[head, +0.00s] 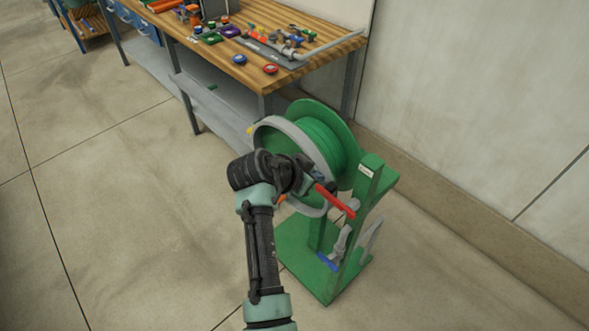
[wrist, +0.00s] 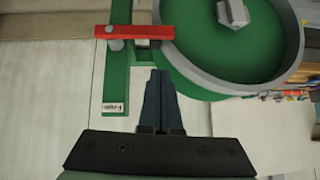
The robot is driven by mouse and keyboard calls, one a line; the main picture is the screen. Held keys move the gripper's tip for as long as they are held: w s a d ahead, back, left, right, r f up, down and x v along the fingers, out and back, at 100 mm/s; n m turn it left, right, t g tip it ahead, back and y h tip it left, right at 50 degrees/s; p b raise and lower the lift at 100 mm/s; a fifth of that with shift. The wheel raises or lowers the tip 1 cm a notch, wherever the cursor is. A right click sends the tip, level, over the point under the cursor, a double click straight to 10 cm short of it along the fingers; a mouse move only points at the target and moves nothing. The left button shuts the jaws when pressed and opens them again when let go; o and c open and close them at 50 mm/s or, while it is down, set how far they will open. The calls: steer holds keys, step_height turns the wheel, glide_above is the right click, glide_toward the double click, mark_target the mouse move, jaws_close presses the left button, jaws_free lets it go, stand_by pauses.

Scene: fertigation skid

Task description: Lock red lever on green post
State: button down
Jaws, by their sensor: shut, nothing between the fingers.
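The red lever (head: 335,201) is on the green post (head: 368,188) of a reel stand. In the wrist view the red lever (wrist: 133,32) lies crosswise over the upper part of the green post (wrist: 116,72), with a grey pivot near its left end. Its right end reaches the reel's grey rim. My gripper (head: 312,184) is by the lever's upper left end in the head view. In the wrist view my gripper (wrist: 160,74) is shut and empty, its dark fingertips just below the lever's right half. I cannot tell whether they touch it.
The green reel (head: 325,137) with a grey rim stands directly beside my gripper. A blue piece (head: 327,261) shows low on the stand. A wooden workbench (head: 222,67) with small parts stands behind, and a wall (head: 480,90) is at the right. The floor at left is clear.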

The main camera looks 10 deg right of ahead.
steer(key=v, duration=0.7)
steer(key=shift+r, duration=0.15)
steer(key=shift+a, duration=0.1)
steer(key=shift+r, duration=0.1)
step_height(320, 180, up, 28)
steer(key=w+a+n+t+y, duration=0.25)
steer(key=n+t+y, duration=0.2)
steer(key=t, duration=0.65)
steer(key=s+a+r+n+t+y, duration=0.1)
steer(key=s+r+n+t, duration=0.2)
steer(key=s+r, duration=0.6)
steer(key=s+a+r+n+t+y, duration=0.1)
steer(key=s+r+n+t, duration=0.2)
steer(key=s+r+t, duration=0.4)
step_height(320, 180, up, 7)
steer(key=s, duration=0.2)
steer(key=shift+s+p, duration=0.25)
steer(key=shift+p, duration=0.05)
